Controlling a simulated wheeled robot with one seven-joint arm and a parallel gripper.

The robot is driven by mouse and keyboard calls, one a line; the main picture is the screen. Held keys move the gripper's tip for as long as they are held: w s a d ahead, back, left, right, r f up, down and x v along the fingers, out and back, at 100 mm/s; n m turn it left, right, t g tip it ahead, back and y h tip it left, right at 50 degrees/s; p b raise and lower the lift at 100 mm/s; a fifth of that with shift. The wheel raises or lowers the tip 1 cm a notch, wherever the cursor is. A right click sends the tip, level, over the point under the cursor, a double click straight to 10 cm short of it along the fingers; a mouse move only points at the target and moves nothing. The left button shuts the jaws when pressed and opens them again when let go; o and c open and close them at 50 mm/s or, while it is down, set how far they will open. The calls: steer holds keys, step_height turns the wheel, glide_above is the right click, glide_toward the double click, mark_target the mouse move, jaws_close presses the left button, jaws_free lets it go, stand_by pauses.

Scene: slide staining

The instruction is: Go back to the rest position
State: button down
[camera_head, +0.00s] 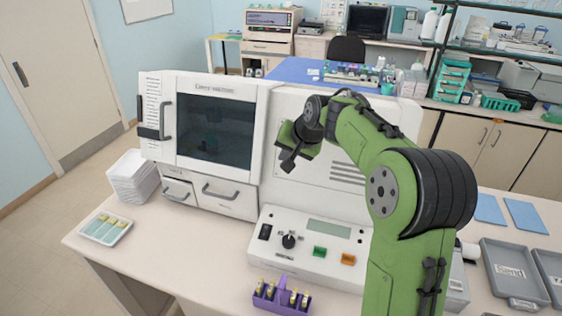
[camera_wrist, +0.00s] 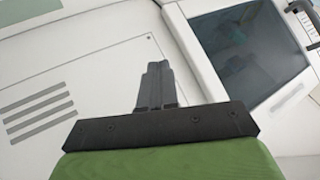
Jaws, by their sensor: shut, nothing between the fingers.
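My gripper (camera_head: 288,163) is raised in front of the white staining machine, above its control panel. In the wrist view my gripper (camera_wrist: 157,72) shows its two dark fingers together, with nothing between them. The machine's white front with grey vent slots (camera_wrist: 38,108) and its dark window (camera_wrist: 240,45) lie beyond the fingers. The white machine (camera_head: 215,125) has a dark glass door, a handle at its left and two drawers below. My green arm reaches up from the lower right and hides part of the machine and bench.
A purple rack (camera_head: 282,298) with yellow-capped vials stands at the bench front. The control panel (camera_head: 310,245) has a knob and green and orange buttons. A slide tray (camera_head: 105,229) and a white stack (camera_head: 133,178) are at left. Grey trays (camera_head: 515,272) and blue sheets (camera_head: 525,216) lie at right.

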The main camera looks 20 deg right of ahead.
steer(key=s+a+r+n+g+h+b, duration=0.1)
steer(key=s+a+n, duration=0.15)
steer(key=s, duration=0.75)
steer(key=s+a+r+n+h+b, duration=0.1)
steer(key=s+a, duration=0.3)
steer(key=s, duration=0.6)
steer(key=s+f+n+b, duration=0.1)
steer(key=s+f, duration=0.2)
steer(key=s, duration=0.5)
steer(key=s+f+n, duration=0.1)
steer(key=s+f, duration=0.3)
steer(key=s, duration=0.4)
steer(key=shift+d+g+b, duration=0.3)
steer(key=shift+b, duration=0.1)
steer(key=shift+s+f+n, duration=0.1)
steer(key=shift+s+n, duration=0.05)
steer(key=shift+n, duration=0.1)
